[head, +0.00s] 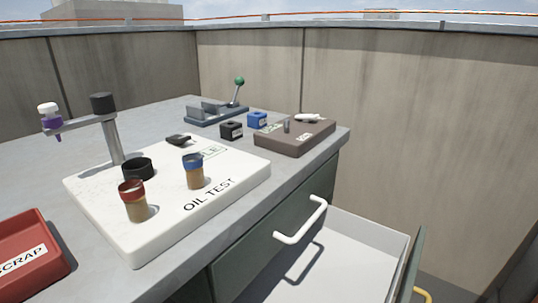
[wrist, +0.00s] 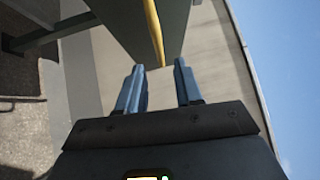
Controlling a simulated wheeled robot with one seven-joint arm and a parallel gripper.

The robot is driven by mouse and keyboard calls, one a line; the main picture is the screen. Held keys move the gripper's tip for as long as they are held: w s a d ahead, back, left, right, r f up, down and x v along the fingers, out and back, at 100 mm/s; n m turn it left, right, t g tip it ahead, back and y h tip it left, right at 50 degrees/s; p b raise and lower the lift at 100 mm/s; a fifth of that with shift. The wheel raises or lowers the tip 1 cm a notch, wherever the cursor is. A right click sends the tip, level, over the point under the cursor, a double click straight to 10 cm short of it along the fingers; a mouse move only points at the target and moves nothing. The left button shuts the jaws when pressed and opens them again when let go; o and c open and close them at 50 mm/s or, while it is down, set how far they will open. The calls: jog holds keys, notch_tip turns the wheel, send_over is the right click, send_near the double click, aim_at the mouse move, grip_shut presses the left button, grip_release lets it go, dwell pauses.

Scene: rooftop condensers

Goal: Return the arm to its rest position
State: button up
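My gripper (wrist: 159,78) shows in the wrist view with its two blue fingers apart and nothing clamped between them. A yellow handle (wrist: 154,32) on a dark green panel lies ahead of the fingertips, its near end lined up with the gap. I cannot tell how far it is from the fingers. In the head view the gripper and arm are not visible. A drawer (head: 365,232) with a pale inside stands open at the lower right, and a yellow handle (head: 423,294) shows at its green front.
The grey workbench carries a white oil test board (head: 240,174) with two sample jars, a red scrap tray (head: 28,262), a brown board (head: 310,138) and a green-knobbed lever device (head: 238,82). A white handle (head: 301,222) sticks out from a cabinet front. Concrete walls enclose the bench.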

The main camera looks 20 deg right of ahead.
jog(key=s+a+r+n+g+y, duration=0.15)
jog(key=s+a+r+n, duration=0.25)
jog(key=s+a+n, duration=0.45)
jog(key=s+a+r+n+g+y, duration=0.1)
jog(key=s+a+r+n+g, duration=0.3)
jog(key=n, duration=0.8)
notch_tip(320, 180, up, 20)
jog(key=t+p, duration=0.1)
jog(key=p, duration=1.9)
jog(key=shift+s+d+r, duration=0.15)
jog(key=shift+s+r, duration=0.1)
jog(key=shift+s, duration=0.2)
